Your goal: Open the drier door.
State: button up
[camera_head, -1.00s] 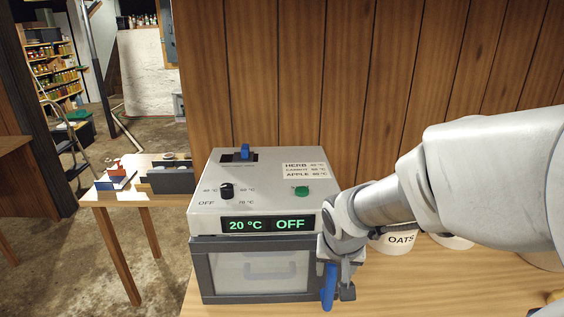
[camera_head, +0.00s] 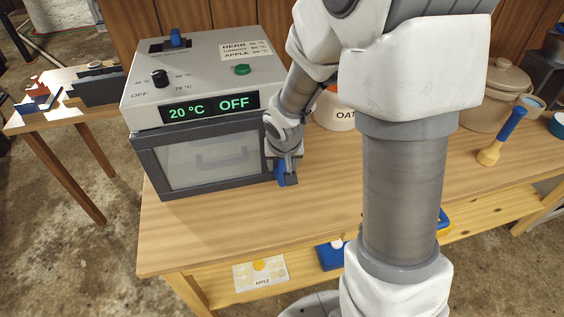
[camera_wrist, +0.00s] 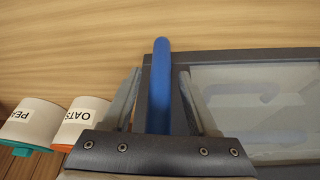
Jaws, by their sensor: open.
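The drier (camera_head: 190,85) is a light grey box with a dark-framed front door and a display reading 20 °C and OFF. The door (camera_head: 205,160) has a clear window and looks closed; a tray with a handle shows behind it. A blue door handle (camera_head: 280,173) stands at the door's right edge. In the wrist view the blue handle (camera_wrist: 160,85) lies between the two fingers of my gripper (camera_wrist: 158,88). The fingers are apart, with gaps on both sides of the handle. In the head view my gripper (camera_head: 284,168) is at the handle, partly hiding it.
The wooden bench (camera_head: 230,220) is clear in front of the door. An OATS tub (camera_head: 336,110) stands right of the drier, behind my arm. A blue and yellow tool (camera_head: 502,137) lies further right. An APPLE card (camera_head: 260,272) is on the lower shelf.

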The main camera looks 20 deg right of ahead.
jog(key=shift+c, duration=0.2)
grip_shut()
dwell(1.1)
